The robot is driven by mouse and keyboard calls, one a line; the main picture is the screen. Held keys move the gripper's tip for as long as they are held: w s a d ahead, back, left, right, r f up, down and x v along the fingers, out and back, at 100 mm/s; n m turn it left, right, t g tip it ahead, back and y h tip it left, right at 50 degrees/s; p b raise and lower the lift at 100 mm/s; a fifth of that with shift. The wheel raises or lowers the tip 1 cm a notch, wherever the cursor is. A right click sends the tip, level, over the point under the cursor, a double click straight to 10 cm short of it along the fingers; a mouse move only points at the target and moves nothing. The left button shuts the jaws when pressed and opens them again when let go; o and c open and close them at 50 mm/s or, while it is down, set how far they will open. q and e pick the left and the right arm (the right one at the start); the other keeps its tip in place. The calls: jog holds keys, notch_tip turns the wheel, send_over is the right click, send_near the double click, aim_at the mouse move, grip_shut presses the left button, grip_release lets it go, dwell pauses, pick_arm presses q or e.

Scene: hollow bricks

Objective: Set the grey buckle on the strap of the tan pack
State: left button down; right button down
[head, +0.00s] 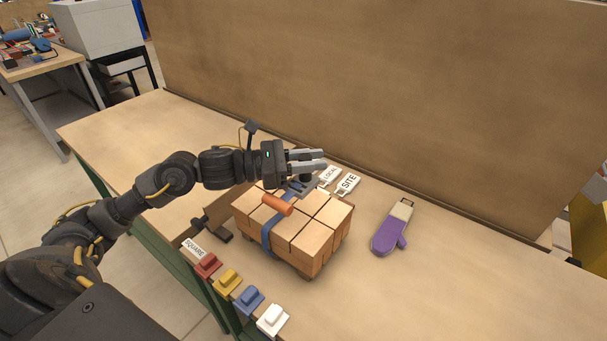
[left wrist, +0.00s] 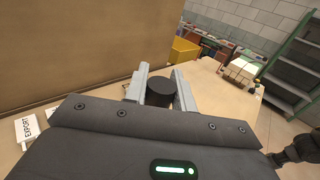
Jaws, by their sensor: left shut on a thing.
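The tan pack (head: 313,238) is a block of tan bricks on the bench, with a blue strap (head: 267,238) running up its front and over the top. The grey buckle (head: 297,188) shows at the far end of the strap, partly hidden under my left gripper (head: 325,160). The left gripper is shut on the buckle's dark round knob, which shows between the fingers in the left wrist view (left wrist: 160,93). Whether the buckle touches the strap I cannot tell. An orange cylinder (head: 277,204) lies over the strap on the pack's top. My right gripper is not in view.
Label cards lie behind the pack (head: 348,183) and at the front left (head: 194,249). Red, yellow, blue and white knobbed blocks (head: 249,299) line the front edge. A purple item (head: 388,235) lies right of the pack. A tall brown panel (head: 380,90) closes the back.

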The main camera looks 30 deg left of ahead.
pick_arm(q)
jog(key=w+a+f+p, duration=0.1)
jog(key=f, duration=0.1)
jog(key=w+a+f+p, duration=0.1)
jog(key=f, duration=0.2)
jog(key=w+a+f+p, duration=0.1)
jog(key=f, duration=0.2)
jog(key=shift+w+a+f+p, duration=0.2)
jog(key=shift+w+a+p, duration=0.05)
jog(key=shift+p, duration=0.1)
jog(key=shift+f, duration=0.2)
jog(key=shift+f, duration=0.1)
jog(key=shift+f+b, duration=0.1)
jog(key=shift+b, duration=0.25)
jog(key=c, duration=1.2)
grip_release()
jog(key=shift+o, duration=0.2)
